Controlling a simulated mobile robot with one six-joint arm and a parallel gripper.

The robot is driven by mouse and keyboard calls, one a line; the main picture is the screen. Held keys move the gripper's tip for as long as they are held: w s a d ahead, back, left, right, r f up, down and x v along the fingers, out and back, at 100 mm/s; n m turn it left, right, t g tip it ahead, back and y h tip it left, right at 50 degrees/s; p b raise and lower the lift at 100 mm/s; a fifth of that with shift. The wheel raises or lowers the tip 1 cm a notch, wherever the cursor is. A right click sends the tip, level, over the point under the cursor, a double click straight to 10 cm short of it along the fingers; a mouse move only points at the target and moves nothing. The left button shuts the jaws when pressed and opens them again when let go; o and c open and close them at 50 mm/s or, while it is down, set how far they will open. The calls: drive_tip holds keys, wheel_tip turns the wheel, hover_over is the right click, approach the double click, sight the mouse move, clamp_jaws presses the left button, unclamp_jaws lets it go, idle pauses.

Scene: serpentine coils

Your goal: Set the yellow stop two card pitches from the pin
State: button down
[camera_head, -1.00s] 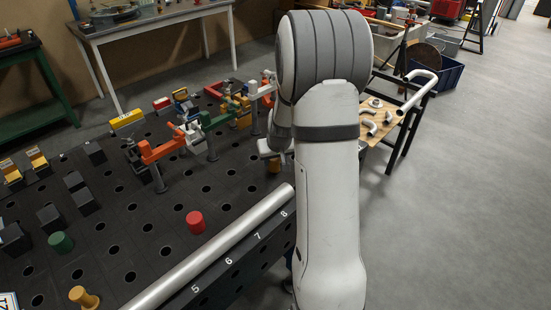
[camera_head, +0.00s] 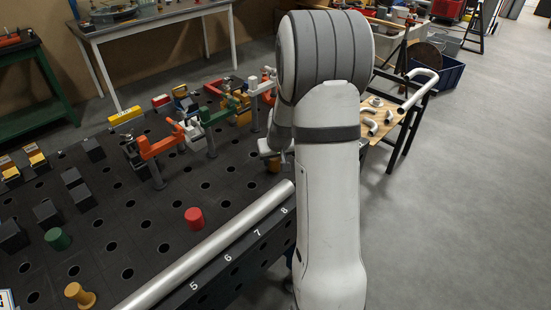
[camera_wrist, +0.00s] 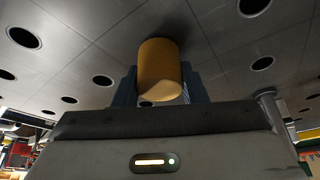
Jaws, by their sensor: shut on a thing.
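The yellow stop (camera_wrist: 160,72) is a short yellow cylinder. In the wrist view it sits between the two dark fingers of my gripper (camera_wrist: 160,85), which is shut on it. Its far end is close to the dark perforated table top; I cannot tell whether it touches. In the head view my arm hides most of my gripper, and a small yellowish bit of the stop (camera_head: 274,165) shows beneath it. A tan flanged peg (camera_head: 80,295), perhaps the pin, stands at the lower left. A card (camera_head: 7,300) is cut off at the left edge.
A red cylinder (camera_head: 194,218) and a green cylinder (camera_head: 58,239) stand on the perforated table (camera_head: 150,205). A silver tube (camera_head: 215,243) lies along the numbered front edge. Black blocks stand left. Orange and green clamps (camera_head: 160,145) crowd the back.

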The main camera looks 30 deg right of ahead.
drive_tip(key=c, duration=0.8)
unclamp_jaws()
drive_tip(key=shift+f, duration=0.1)
drive_tip(key=d+v, duration=0.1)
drive_tip(key=v, duration=0.7)
drive_tip(key=s+a+r+n+g, duration=0.1)
drive_tip(key=s+a+r, duration=0.2)
drive_tip(key=s+a, duration=0.5)
drive_tip(key=s+a+r+n+g, duration=0.1)
drive_tip(key=s+a+r, duration=0.3)
drive_tip(key=s+a, duration=0.4)
drive_tip(key=s, duration=0.7)
drive_tip(key=shift+r+y, duration=0.2)
drive_tip(key=shift+y, duration=0.2)
